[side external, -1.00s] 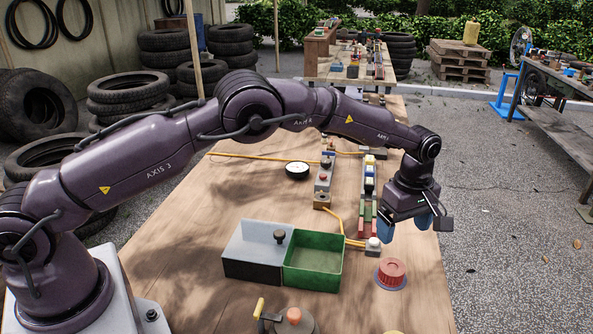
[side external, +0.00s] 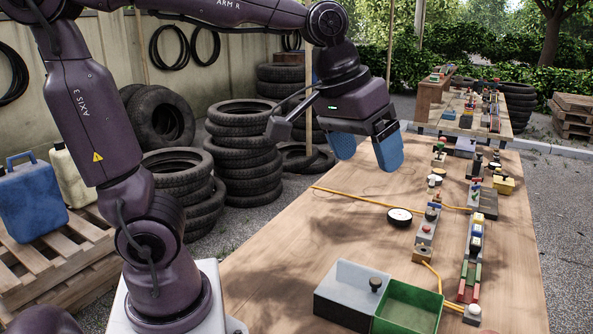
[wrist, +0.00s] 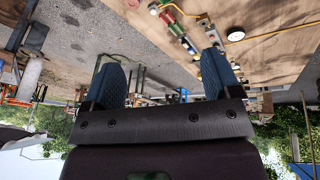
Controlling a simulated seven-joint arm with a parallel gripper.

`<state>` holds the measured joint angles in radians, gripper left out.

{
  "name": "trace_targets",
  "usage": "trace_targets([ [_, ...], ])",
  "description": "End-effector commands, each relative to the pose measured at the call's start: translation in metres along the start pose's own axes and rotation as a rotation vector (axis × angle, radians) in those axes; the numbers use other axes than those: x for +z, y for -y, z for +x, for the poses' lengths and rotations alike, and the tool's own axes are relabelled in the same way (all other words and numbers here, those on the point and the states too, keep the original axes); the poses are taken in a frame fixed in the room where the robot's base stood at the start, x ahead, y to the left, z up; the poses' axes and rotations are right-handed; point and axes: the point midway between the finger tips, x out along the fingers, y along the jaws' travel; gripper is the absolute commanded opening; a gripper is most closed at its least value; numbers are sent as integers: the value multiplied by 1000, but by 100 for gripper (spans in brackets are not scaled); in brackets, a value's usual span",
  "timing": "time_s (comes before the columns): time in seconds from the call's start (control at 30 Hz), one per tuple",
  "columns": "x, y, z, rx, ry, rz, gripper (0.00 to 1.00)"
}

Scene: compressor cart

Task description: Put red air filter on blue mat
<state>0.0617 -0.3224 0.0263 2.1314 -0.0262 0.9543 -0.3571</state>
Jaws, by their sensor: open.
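My gripper (side external: 365,160) is open and empty, raised well above the table, with its two blue fingers apart. In the wrist view my gripper (wrist: 162,60) also shows open, with nothing between the fingers. Neither the red air filter nor the blue mat is visible in the current views. The front right part of the table is outside the side picture.
A green open bin (side external: 407,308) stands beside a grey and black box (side external: 350,285) with a dark knob. A round gauge (side external: 399,216), rails of small parts (side external: 471,250) and a yellow hose (side external: 365,199) lie on the wooden table (side external: 290,250). Tyres (side external: 243,150) stand behind.

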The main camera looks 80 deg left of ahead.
Motion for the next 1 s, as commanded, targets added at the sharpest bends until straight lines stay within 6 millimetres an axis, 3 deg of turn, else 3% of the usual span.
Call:
trace_targets([
  [0.03,19,10,-8,2,-30,60,83],
  [0.13,50,26,-12,-3,-71,180,83],
  [0.33,85,44,-10,-19,-116,321,83],
  [1.0,90,46,-8,-23,-121,345,83],
])
